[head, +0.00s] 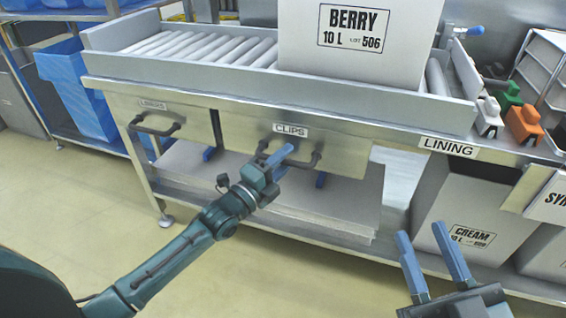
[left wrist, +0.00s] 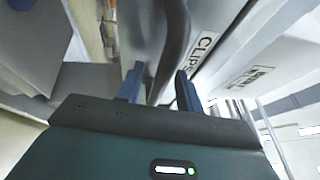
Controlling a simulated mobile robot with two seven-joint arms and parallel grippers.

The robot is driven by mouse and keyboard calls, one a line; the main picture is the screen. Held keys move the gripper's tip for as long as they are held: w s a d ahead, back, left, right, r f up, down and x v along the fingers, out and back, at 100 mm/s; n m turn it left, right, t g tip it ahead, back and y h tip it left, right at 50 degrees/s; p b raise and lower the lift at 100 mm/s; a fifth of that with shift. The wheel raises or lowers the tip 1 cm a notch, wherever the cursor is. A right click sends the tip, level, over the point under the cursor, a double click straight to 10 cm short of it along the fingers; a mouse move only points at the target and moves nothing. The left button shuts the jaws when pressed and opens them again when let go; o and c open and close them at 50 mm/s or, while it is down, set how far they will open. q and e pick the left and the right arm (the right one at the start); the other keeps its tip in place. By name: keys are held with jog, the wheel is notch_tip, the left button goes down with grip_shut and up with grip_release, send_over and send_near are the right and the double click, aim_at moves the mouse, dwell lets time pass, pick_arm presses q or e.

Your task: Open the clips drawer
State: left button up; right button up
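The clips drawer (head: 345,148) is a metal front under the bench, with a CLIPS label and a dark bar handle (head: 314,158). It looks shut, level with the bench front. My left gripper (head: 281,163) is at the left part of this handle. In the left wrist view its two blue fingers (left wrist: 158,88) stand apart, and the dark handle (left wrist: 176,40) runs down into the gap between them. I cannot tell whether the fingers touch the handle. My right gripper (head: 434,262) is open and empty, low in front of the bench.
A LINERS drawer (head: 180,124) with its own handle is to the left. A BERRY box (head: 370,62) stands on the roller conveyor (head: 205,48) above. A CREAM box (head: 470,215) is below at the right. The floor in front (head: 240,280) is clear.

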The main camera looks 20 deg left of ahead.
pick_arm(q)
jog(key=shift+c, duration=0.3)
grip_shut()
dwell(0.3)
